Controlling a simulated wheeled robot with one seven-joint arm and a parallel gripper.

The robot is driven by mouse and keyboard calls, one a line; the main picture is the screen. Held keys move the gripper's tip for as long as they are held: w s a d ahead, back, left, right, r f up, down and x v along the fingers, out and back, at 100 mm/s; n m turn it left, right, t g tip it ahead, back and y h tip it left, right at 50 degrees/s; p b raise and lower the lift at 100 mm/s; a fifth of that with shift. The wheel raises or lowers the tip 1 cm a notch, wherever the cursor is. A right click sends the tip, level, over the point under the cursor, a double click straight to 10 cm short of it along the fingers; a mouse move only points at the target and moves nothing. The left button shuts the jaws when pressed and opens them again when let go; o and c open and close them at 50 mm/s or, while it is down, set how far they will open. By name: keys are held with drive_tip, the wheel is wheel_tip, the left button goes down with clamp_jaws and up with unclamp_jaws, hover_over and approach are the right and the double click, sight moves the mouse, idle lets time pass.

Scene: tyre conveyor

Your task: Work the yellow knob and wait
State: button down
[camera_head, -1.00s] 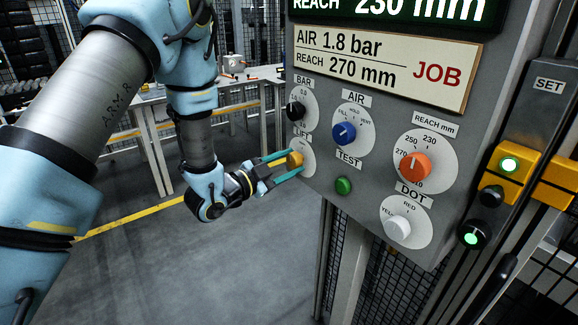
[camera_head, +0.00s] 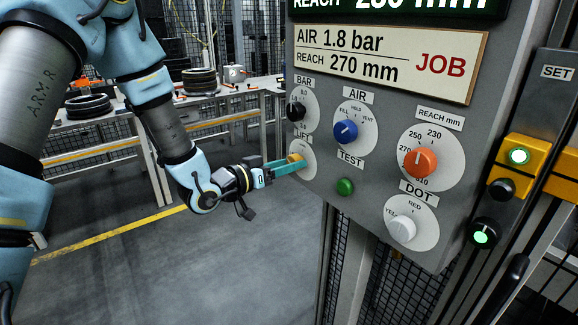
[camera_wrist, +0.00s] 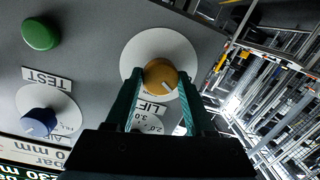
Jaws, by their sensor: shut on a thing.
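The yellow knob (camera_head: 295,158) sits on a white dial marked LIFT, low on the left side of the grey control panel (camera_head: 375,185). My gripper (camera_head: 287,166) reaches it from the left, with its green fingers shut on the knob and partly hiding it in the head view. In the wrist view the yellow knob (camera_wrist: 160,76) shows between the two fingertips (camera_wrist: 158,84), with a pale pointer line on its face. The dial marks around it are mostly hidden or too small to read.
The panel also carries a black BAR knob (camera_head: 296,111), a blue AIR knob (camera_head: 345,132), a green TEST button (camera_head: 345,187), an orange reach knob (camera_head: 421,162) and a white DOT knob (camera_head: 401,229). The JOB card (camera_head: 390,62) reads 1.8 bar and 270 mm. A table (camera_head: 170,105) stands behind.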

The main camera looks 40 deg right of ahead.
drive_tip(key=n+p, duration=0.1)
drive_tip(key=n, duration=0.4)
drive_tip(key=shift+f+n, duration=0.1)
drive_tip(key=shift+n, duration=0.2)
idle(0.4)
drive_tip(key=shift+c, duration=1.3)
unclamp_jaws()
drive_tip(key=a+r+b, duration=0.1)
drive_tip(key=a+b, duration=0.1)
drive_tip(key=a, duration=0.8)
drive_tip(key=shift+w+a+b, duration=0.35)
drive_tip(key=shift+a, duration=0.05)
